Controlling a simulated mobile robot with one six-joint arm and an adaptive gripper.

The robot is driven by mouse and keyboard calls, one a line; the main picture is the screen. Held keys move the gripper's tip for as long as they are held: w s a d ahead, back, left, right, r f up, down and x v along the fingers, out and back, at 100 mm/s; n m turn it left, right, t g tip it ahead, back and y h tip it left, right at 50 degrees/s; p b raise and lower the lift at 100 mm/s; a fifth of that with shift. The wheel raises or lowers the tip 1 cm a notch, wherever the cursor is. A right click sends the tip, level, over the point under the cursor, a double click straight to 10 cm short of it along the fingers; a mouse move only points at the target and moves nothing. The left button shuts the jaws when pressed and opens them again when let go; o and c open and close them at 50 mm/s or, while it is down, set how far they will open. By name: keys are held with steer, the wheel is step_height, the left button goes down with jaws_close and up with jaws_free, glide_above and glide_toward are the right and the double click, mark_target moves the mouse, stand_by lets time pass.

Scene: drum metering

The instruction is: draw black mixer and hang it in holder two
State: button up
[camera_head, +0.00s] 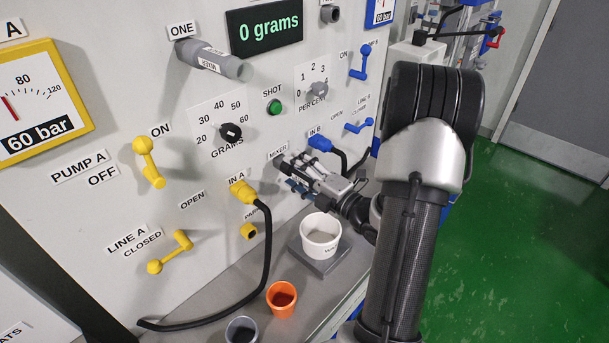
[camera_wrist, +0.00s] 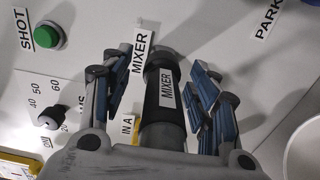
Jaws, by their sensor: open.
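The black mixer (camera_wrist: 167,95) is a cylinder with a black sleeve and a white MIXER tag, at the panel beside the MIXER label. My gripper (camera_wrist: 164,78) is open in the wrist view, with one finger on each side of the mixer and gaps showing between. In the head view my gripper (camera_head: 298,177) is at the panel below the MIXER label and mostly hides the mixer. A dark round socket (camera_head: 330,14) at the top edge looks empty; its label is not in view, so I cannot tell if it is holder two.
A grey mixer (camera_head: 215,62) hangs in holder ONE. A white cup (camera_head: 320,237) on a grey plate stands below my gripper. An orange cup (camera_head: 281,298) and a grey cup (camera_head: 241,331) stand nearer. Yellow plug IN A (camera_head: 244,191) and blue plug IN B (camera_head: 321,143) flank the gripper.

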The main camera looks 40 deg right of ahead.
mark_target(314, 183)
steer(key=shift+w+a+b, duration=0.15)
steer(key=shift+w+b, duration=0.05)
steer(key=shift+b, duration=0.35)
stand_by(0.4)
steer(key=shift+c, duration=0.6)
jaws_close()
steer(key=shift+s+f+b, duration=0.3)
steer(key=shift+b, duration=0.1)
steer(key=shift+s, duration=0.15)
steer(key=shift+s+b, duration=0.35)
steer(key=shift+s, duration=0.5)
steer(key=shift+s+d+b, duration=0.15)
steer(key=shift+s, duration=0.55)
steer(key=shift+s+d+b, duration=0.1)
steer(key=shift+s+b, duration=0.05)
steer(key=shift+s, duration=0.55)
steer(key=shift+s, duration=0.15)
